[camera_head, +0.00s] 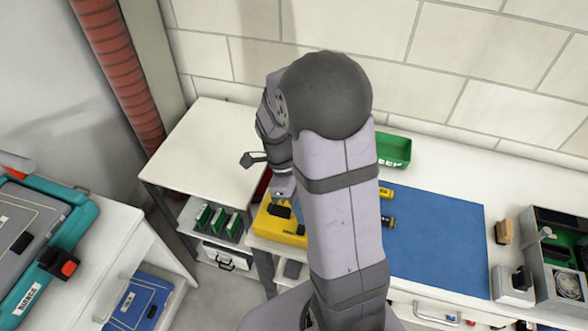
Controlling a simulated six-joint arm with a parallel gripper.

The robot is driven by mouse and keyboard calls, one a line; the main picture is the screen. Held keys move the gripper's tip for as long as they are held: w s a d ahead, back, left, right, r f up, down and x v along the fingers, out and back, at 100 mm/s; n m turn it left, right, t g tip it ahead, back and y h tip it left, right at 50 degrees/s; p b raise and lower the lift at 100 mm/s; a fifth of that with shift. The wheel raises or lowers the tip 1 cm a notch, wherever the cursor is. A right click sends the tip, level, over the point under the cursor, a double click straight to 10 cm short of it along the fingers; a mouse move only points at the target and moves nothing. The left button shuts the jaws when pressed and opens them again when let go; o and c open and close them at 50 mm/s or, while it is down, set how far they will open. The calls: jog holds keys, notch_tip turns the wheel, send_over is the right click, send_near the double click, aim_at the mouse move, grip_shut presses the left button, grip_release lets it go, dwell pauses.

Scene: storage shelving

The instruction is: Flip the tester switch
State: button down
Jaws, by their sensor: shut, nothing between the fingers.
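A yellow box (270,228), which looks like the tester, stands near the left end of the white workbench, left of my upright arm. My arm covers its right side. My gripper (280,209) points down at the top of the yellow box, its dark fingers shut with nothing between them. From this angle I cannot tell whether the fingertips touch the box or hover above it. The switch cannot be made out; the gripper and arm may hide it.
A blue mat (436,240) lies right of my arm, and a green bin (394,150) stands behind it. A grey case (557,265) is at far right. A white table (207,150) with a clear top stands at left. A teal case (75,232) is at far left.

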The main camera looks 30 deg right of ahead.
jog(key=d+v, duration=0.1)
jog(key=v, duration=1.1)
jog(key=shift+w+d, duration=0.15)
jog(key=shift+w, duration=0.25)
jog(key=shift+f, duration=0.1)
jog(key=shift+n, duration=0.3)
